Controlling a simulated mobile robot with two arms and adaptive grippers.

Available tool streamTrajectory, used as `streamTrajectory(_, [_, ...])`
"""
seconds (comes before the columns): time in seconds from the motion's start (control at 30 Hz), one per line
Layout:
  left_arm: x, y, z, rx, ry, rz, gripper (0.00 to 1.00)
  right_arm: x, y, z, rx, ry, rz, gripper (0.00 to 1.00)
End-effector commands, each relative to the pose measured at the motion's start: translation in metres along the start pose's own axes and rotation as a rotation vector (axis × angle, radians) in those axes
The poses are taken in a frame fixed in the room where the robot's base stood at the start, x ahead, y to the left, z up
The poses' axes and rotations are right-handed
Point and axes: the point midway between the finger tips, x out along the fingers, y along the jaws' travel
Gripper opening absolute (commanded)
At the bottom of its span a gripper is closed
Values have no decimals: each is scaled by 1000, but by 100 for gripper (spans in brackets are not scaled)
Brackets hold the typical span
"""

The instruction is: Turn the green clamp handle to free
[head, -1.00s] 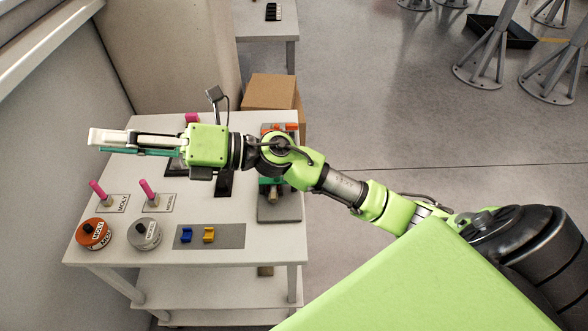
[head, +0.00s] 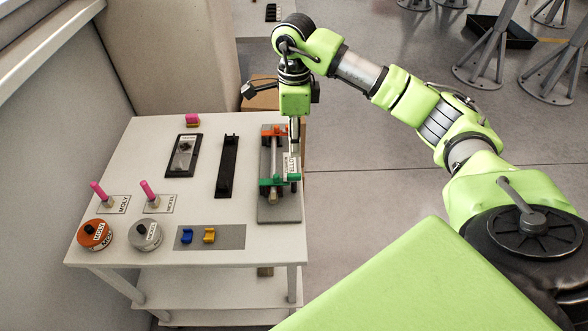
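A grey clamp fixture (head: 282,213) stands at the right edge of the white table. It has an orange part (head: 270,130) at its far end and a green clamp handle (head: 270,182) toward its near end. A labelled piece (head: 291,166) shows along its right side. My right gripper (head: 294,152) points down over the right side of the fixture, on the far side of the green handle. Its fingers are seen edge-on, so I cannot tell their gap or whether they touch anything. My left gripper is out of view.
The white table (head: 140,185) also holds a black bar (head: 228,167), a dark plate with a grey part (head: 184,156), pink-topped brushes, an orange tin (head: 95,235), a grey tin (head: 146,235), and blue and yellow clips on a grey mat. A cardboard box (head: 262,95) stands behind.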

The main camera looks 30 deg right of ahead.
Motion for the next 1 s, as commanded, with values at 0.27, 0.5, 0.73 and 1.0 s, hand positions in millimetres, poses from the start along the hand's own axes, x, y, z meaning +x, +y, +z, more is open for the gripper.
streamTrajectory(0.27, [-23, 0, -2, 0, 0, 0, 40, 58, 2, -1, 0, 2, 7, 28])
streamTrajectory(0.5, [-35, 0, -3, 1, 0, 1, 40, 99, 2, 1, 0, -2, 4, 28])
streamTrajectory(0.73, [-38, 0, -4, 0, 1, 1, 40, 115, 1, 1, 0, -3, 2, 28])
streamTrajectory(1.0, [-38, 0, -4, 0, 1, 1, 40, 117, 1, 1, -1, -3, 1, 25])
